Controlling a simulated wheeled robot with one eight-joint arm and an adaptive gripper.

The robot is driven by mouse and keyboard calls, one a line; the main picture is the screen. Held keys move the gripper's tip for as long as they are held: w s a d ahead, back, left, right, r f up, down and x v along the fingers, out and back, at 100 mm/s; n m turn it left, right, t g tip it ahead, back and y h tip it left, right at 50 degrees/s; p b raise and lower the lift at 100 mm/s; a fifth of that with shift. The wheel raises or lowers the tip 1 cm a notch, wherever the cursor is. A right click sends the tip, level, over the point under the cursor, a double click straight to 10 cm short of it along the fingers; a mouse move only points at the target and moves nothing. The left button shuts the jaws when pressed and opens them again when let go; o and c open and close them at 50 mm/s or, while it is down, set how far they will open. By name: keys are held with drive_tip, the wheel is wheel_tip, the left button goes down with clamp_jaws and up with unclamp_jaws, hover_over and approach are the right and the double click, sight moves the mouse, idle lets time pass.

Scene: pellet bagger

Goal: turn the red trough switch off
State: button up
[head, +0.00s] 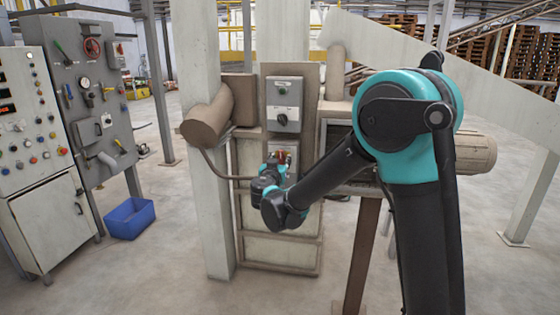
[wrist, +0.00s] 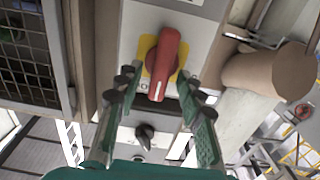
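The red trough switch (wrist: 166,62) is a red rotary handle on a yellow plate (wrist: 148,48), fixed to a pale box. In the wrist view its handle runs nearly up and down, tilted slightly. My gripper (wrist: 159,78) is open, with one green-and-black finger on each side of the handle's lower end. A gap shows on both sides; whether the fingers overlap the handle in depth, I cannot tell. In the head view my gripper (head: 276,168) is at the lower box on the machine panel and hides most of the switch.
A grey box with a dark knob (head: 282,119) sits just above the switch; the knob also shows in the wrist view (wrist: 145,132). A brown cylinder (head: 208,118) juts out at left. Control cabinets (head: 38,150) and a blue bin (head: 130,218) stand further left.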

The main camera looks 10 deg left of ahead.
clamp_jaws()
drive_tip(key=shift+n, duration=0.3)
drive_tip(key=shift+a+f+n, duration=0.2)
drive_tip(key=shift+n, duration=2.65)
drive_tip(key=shift+a+f+n, duration=0.15)
drive_tip(key=shift+a+n, duration=0.1)
drive_tip(key=shift+n, duration=2.65)
drive_tip(key=shift+a+f+n, duration=0.2)
drive_tip(key=shift+n, duration=2.65)
